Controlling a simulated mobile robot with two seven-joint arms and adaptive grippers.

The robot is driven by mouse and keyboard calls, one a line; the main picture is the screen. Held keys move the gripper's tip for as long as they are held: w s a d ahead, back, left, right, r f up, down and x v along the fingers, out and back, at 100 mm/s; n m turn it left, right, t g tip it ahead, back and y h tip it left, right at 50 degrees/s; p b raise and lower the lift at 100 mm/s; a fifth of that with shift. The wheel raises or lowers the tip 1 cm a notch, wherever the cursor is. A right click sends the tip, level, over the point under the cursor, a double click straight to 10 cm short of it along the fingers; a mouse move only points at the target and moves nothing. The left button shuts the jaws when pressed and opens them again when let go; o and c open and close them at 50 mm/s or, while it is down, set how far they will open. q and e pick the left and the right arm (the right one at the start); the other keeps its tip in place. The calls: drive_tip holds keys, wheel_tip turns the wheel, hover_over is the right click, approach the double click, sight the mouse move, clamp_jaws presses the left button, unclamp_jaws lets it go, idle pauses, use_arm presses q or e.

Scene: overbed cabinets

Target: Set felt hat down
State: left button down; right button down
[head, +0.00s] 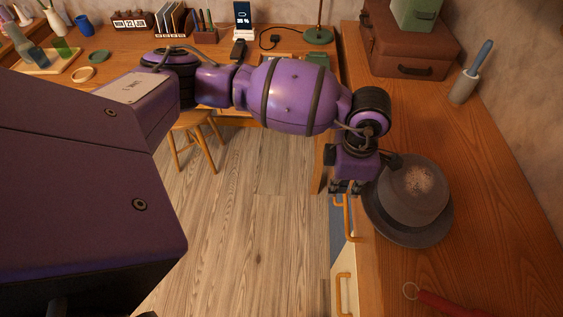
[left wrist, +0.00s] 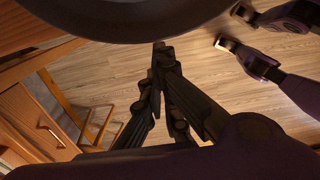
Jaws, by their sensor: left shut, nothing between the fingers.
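The grey felt hat (head: 412,196) sits crown up on the wooden counter at the right, near its front edge. Its dark brim also shows across the top of the left wrist view (left wrist: 130,12). My left gripper (head: 345,190) is just left of the hat, beside the brim, over the counter's front edge. Its fingers (left wrist: 160,50) are shut together with nothing between them. I cannot tell whether it touches the brim. My right gripper does not show in the head view.
A brown suitcase (head: 408,42) with a green box (head: 414,14) on it and a lint roller (head: 470,75) stand farther back on the counter. A red-handled item (head: 450,304) lies nearer. Drawer handles (head: 345,215) stick out below the edge. A stool (head: 193,122) stands on the floor.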

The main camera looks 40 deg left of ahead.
sight(381, 191)
use_arm(q)
drive_tip(key=w+d, duration=0.1)
drive_tip(key=d, duration=0.1)
drive_tip(key=w+d+b, duration=0.1)
drive_tip(key=w+d, duration=0.1)
drive_tip(key=d, duration=0.1)
drive_tip(key=w+d+b, duration=0.1)
drive_tip(key=w+d, duration=0.1)
drive_tip(key=shift+d, duration=0.25)
drive_tip(key=shift+w+d, duration=0.2)
drive_tip(key=shift+r, duration=0.1)
